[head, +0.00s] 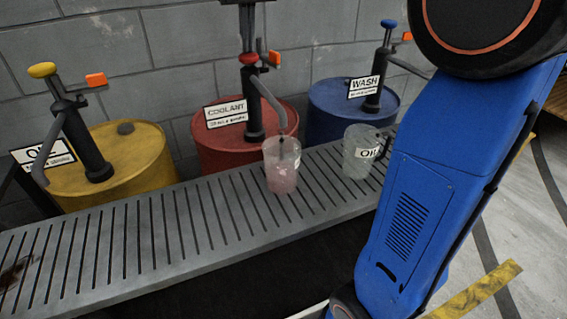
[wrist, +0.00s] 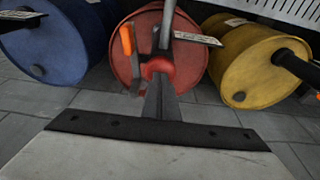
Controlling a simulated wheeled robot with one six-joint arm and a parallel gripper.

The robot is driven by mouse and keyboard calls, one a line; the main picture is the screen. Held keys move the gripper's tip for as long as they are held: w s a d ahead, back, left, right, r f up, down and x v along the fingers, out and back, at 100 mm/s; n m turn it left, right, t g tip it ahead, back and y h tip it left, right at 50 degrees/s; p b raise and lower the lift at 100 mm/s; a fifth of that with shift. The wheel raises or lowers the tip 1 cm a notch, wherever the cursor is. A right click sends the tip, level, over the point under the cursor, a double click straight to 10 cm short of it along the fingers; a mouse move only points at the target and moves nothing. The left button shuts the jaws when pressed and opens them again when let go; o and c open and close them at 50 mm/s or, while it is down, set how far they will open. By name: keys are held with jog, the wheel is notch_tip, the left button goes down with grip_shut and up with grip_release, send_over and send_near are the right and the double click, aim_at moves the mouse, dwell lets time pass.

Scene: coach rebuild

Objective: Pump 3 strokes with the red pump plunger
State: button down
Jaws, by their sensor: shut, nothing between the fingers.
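The red pump plunger (head: 248,58) is a red knob on top of the black pump above the red COOLANT drum (head: 206,152). It sits low, close to the pump body, with little rod showing. My gripper (head: 247,50) is shut and empty, pointing down with its fingertips at the top of the knob; they look in contact. In the wrist view the fingers (wrist: 161,84) meet the red knob (wrist: 158,66). A clear cup (head: 281,168) with pink liquid stands on the slatted bench under the red pump's spout.
A yellow OIL drum (head: 135,160) stands left and a blue WASH drum (head: 330,108) right; their plungers are raised. A second clear cup (head: 357,160), labelled, stands on the slatted bench (head: 150,240). Orange tabs (head: 274,58) stick out beside the pumps.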

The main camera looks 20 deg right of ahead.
jog(key=shift+r, duration=3.2)
